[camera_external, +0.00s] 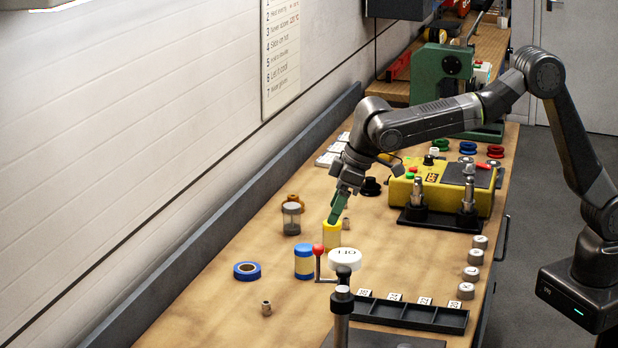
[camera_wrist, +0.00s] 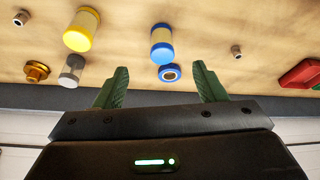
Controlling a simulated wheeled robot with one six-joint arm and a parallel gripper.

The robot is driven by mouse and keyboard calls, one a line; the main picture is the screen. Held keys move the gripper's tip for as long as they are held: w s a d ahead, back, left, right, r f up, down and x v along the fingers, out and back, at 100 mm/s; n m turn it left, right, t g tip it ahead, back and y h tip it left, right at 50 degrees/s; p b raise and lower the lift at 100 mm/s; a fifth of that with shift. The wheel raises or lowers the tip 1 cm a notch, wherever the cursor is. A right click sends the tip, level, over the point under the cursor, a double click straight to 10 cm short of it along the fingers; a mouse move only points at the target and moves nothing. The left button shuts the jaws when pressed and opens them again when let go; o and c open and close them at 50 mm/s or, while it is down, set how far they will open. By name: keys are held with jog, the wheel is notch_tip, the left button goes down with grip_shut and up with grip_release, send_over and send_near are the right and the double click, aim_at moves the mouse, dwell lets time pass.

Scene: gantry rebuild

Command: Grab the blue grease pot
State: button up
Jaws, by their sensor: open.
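The blue grease pot (camera_external: 304,262), with a pale yellow band around its middle, stands upright on the wooden bench. In the wrist view the same pot (camera_wrist: 162,32) lies beyond the fingertips, roughly in line with the gap between them. My gripper (camera_external: 338,208) has green fingers and points down above the bench, overlapping the top of the yellow pot (camera_external: 331,238) in the external view. In the wrist view my gripper (camera_wrist: 160,80) is open, with nothing between its fingers.
A blue tape roll (camera_external: 247,271) lies left of the blue pot. A grey-lidded jar (camera_external: 291,219) and an amber piece (camera_external: 294,202) stand behind. A red-knobbed lever (camera_external: 318,262) and a white round top (camera_external: 345,259) are close on the right. A black tray (camera_external: 410,314) lies in front.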

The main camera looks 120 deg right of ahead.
aim_at(308, 246)
jog(key=x, duration=0.3)
jog(key=w+p+x, duration=0.1)
jog(key=x, duration=0.2)
jog(key=d+x, duration=0.1)
jog(key=x, duration=0.2)
jog(key=shift+w+d+r, duration=0.1)
jog(key=shift+w+r, duration=0.15)
jog(key=shift+r, duration=0.05)
jog(key=shift+p+x, duration=1.15)
jog(key=shift+x, duration=1.5)
jog(key=shift+w, duration=0.1)
jog(key=c, duration=1.1)
jog(key=shift+r, duration=0.1)
